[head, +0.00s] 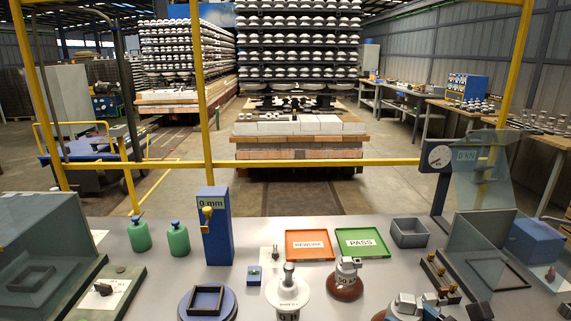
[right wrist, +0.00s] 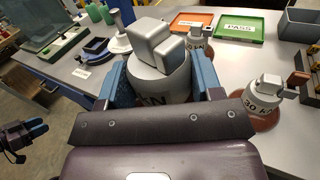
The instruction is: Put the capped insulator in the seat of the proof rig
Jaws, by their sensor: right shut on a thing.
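My right gripper (right wrist: 160,78) is shut on a capped insulator (right wrist: 156,85). Its grey metal cap with rounded blocks on top sits between the blue fingers; the lower part is hidden. A grey cap (head: 405,304) shows at the bottom edge of the head view; I cannot tell if it is the held one. My left gripper (right wrist: 28,132) shows at the left in the right wrist view, jaws unclear.
A brown capped insulator (head: 345,280) and a white insulator (head: 288,293) stand mid-bench. Another, marked 30 kN (right wrist: 264,98), stands right of my gripper. Orange REWORK tray (head: 309,256), green PASS tray (head: 363,255) and grey bin (head: 408,236) lie behind. Small brass-topped pieces (head: 437,274) edge the rig.

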